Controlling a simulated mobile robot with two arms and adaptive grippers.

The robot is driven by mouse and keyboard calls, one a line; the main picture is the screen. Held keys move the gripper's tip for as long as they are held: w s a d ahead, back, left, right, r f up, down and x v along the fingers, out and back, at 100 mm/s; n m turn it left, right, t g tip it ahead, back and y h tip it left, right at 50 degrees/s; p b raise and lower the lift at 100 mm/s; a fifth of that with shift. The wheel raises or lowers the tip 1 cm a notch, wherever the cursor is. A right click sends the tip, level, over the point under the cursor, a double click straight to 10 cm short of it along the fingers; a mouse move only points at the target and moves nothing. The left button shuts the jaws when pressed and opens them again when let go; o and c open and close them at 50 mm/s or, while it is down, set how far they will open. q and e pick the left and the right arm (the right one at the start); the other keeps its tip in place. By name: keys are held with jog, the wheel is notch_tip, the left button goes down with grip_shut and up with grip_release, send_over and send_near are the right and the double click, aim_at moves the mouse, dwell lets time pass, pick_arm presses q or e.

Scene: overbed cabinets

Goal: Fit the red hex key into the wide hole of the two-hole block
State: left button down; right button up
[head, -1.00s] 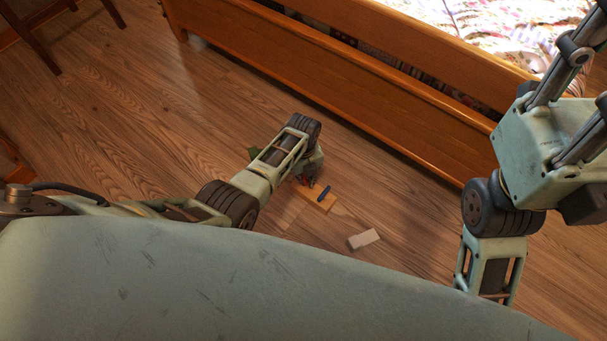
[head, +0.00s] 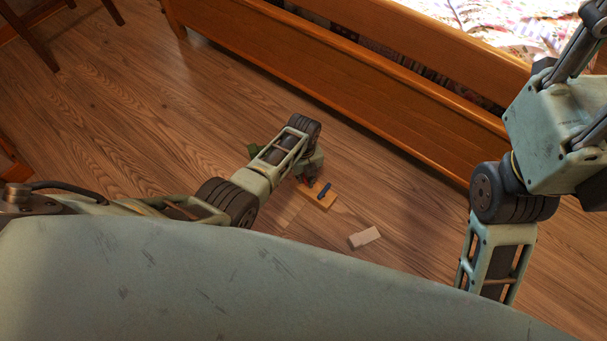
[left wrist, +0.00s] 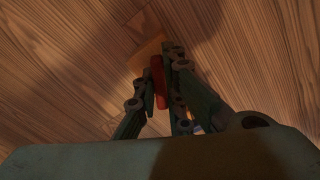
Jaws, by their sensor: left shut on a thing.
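The red hex key (left wrist: 158,82) is between the fingers of my left gripper (left wrist: 165,62), which is shut on it. In the head view this gripper (head: 309,179) is low over the floor at the left end of an orange-brown wooden block (head: 319,199). The block also shows in the left wrist view (left wrist: 146,50), just past the fingertips. A dark blue piece (head: 324,190) stands at the block's right part. The block's holes are hidden or too small to make out, so I cannot tell whether the key's tip is in one. My right gripper is out of view.
A pale wooden block (head: 364,237) lies on the floor to the lower right. The wooden bed frame (head: 340,85) runs behind. Chair legs (head: 35,38) are at the upper left. The wood floor (head: 130,120) between is clear.

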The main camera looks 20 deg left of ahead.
pick_arm(q)
jog(key=shift+f, duration=0.15)
jog(key=c, duration=1.8)
grip_release()
jog(key=shift+o, duration=0.2)
notch_tip(320, 180, up, 12)
